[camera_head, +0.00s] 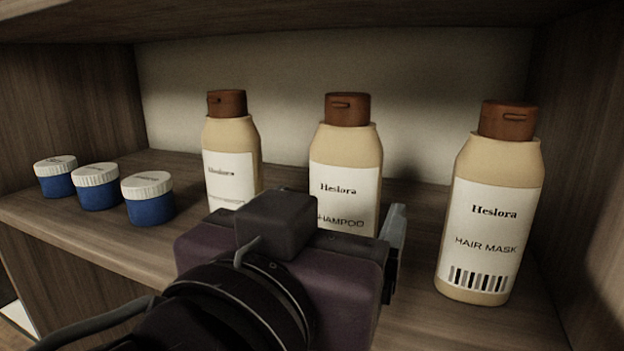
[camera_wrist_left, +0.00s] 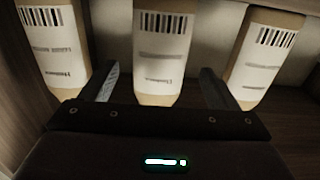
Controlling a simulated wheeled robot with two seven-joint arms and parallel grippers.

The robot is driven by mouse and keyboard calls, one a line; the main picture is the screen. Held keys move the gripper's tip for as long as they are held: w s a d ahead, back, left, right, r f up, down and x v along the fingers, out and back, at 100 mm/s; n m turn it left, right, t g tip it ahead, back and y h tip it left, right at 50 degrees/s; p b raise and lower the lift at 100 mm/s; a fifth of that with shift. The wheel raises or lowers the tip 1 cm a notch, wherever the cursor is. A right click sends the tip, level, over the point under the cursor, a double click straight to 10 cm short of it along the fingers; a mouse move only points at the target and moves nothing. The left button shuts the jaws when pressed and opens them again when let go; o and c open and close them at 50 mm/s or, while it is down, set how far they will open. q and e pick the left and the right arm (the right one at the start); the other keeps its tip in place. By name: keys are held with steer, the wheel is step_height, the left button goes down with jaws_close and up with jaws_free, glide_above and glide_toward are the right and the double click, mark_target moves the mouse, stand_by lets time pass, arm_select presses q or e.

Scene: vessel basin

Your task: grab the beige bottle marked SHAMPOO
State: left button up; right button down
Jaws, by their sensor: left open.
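The beige SHAMPOO bottle (camera_head: 345,165) stands upright in the middle of three bottles on the shelf, with a brown cap and a white label. My gripper hides its lower part in the head view. My left gripper (camera_head: 315,240) is in front of it, open and empty. In the left wrist view, which is upside down, the middle bottle (camera_wrist_left: 162,55), apparently the SHAMPOO one, appears between the two spread fingers of the left gripper (camera_wrist_left: 160,78). I cannot tell how far it is from the fingertips. My right gripper is not in view.
A similar bottle (camera_head: 232,155) stands to the left and a HAIR MASK bottle (camera_head: 490,205) to the right. Three blue jars with white lids (camera_head: 150,205) stand at the left. Wooden side walls and a board above (camera_head: 330,20) enclose the shelf.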

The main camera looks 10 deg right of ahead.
mark_target(337, 205)
arm_select(q)
steer(key=shift+w, duration=0.15)
steer(key=shift+a+r+b, duration=0.1)
steer(key=shift+a+b, duration=0.05)
steer(key=shift+b, duration=0.2)
steer(key=x, duration=0.2)
steer(key=shift+w+d, duration=0.15)
steer(key=shift+d, duration=0.25)
steer(key=shift+f+x, duration=0.25)
steer(key=shift+x, duration=1)
steer(key=shift+a+r, duration=0.1)
steer(key=shift+a, duration=0.05)
steer(key=shift+s+a, duration=0.1)
steer(key=shift+s, duration=0.2)
steer(key=shift+c, duration=1.5)
steer(key=shift+w, duration=0.15)
steer(key=c, duration=0.7)
steer(key=shift+c, duration=0.7)
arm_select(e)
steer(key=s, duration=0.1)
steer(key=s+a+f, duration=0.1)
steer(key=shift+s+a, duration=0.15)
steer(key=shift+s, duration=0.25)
